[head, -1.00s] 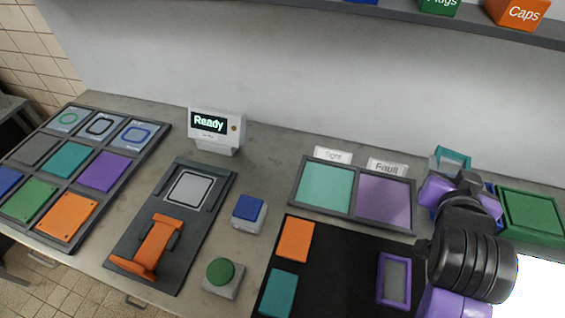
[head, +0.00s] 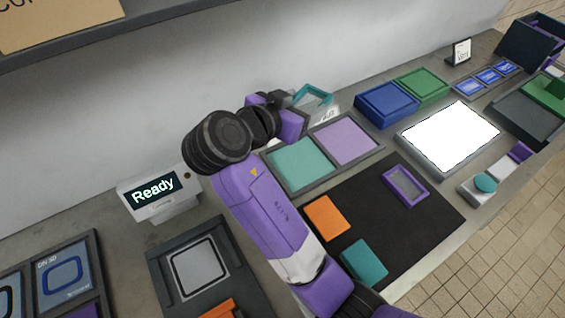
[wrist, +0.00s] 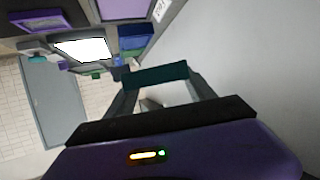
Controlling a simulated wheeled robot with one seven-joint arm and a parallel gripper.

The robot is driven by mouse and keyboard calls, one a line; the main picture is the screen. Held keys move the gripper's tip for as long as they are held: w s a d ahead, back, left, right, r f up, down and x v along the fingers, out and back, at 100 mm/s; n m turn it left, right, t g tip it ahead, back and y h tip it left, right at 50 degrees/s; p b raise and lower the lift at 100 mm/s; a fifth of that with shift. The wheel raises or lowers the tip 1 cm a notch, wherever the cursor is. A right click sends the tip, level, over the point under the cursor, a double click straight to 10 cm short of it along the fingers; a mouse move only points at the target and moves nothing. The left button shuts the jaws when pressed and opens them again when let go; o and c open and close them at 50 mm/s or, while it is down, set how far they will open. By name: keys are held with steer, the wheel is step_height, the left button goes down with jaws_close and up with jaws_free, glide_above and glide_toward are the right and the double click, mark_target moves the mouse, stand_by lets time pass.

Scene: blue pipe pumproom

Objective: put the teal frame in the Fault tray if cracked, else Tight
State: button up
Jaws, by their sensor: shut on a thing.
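My gripper (head: 292,108) is shut on the teal frame (head: 311,93) and holds it raised and tilted, near the wall behind the two-compartment tray. In the wrist view the teal frame (wrist: 157,76) shows dark between the fingers; I cannot tell whether it is cracked. The tray has a teal-floored compartment (head: 300,163) on the left and a purple-floored Fault compartment (head: 347,138) on the right. Both are empty. The Fault label (head: 328,115) is partly covered by the frame. The Tight label is hidden.
A black mat (head: 395,235) in front holds an orange plate (head: 327,217), a teal plate (head: 364,260) and a purple frame (head: 405,187). Blue (head: 387,104) and green (head: 422,86) trays stand right, beside a bright white panel (head: 449,133). The Ready display (head: 155,193) stands left.

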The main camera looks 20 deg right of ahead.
mark_target(297, 167)
step_height(297, 167, down, 20)
steer(key=shift+r+p, duration=0.1)
steer(key=shift+p, duration=1.05)
steer(key=shift+f, duration=0.25)
steer(key=o, duration=1.6)
steer(key=shift+r, duration=0.1)
steer(key=shift+r, duration=0.1)
steer(key=shift+s+a+r, duration=0.1)
steer(key=shift+a+r, duration=0.05)
steer(key=shift+a, duration=0.1)
steer(key=p+v, duration=0.1)
steer(key=v, duration=1)
steer(key=shift+s+a, duration=0.15)
steer(key=shift+a, duration=0.1)
